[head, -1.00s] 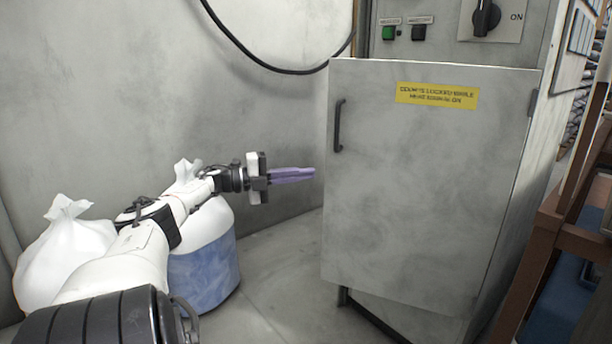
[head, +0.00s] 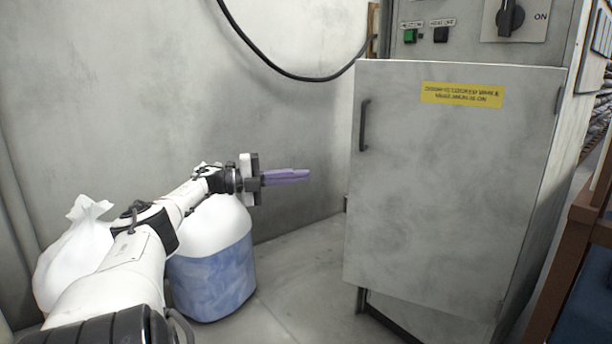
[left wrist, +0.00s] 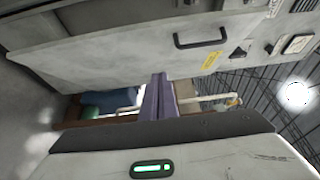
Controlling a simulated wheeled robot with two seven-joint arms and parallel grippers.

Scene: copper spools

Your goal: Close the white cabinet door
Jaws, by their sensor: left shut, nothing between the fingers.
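The white-grey cabinet door (head: 440,190) stands ajar on the right side of the head view, hinged on its right edge. It has a dark handle (head: 364,125) near its left edge and a yellow label (head: 462,95). The door (left wrist: 130,50) and its handle (left wrist: 201,37) also show in the left wrist view. My left gripper (head: 308,174) has purple fingers pressed together with nothing between them. In the head view it points right, left of the door's free edge, with a visible gap. My right gripper is not in view.
A dark rotary switch (head: 509,17) and a green button (head: 410,36) sit on the cabinet above the door. A black cable (head: 275,68) hangs along the wall. A blue and white container (head: 213,265) and a white bag (head: 75,255) stand below my left arm. A brown frame (head: 575,250) is at right.

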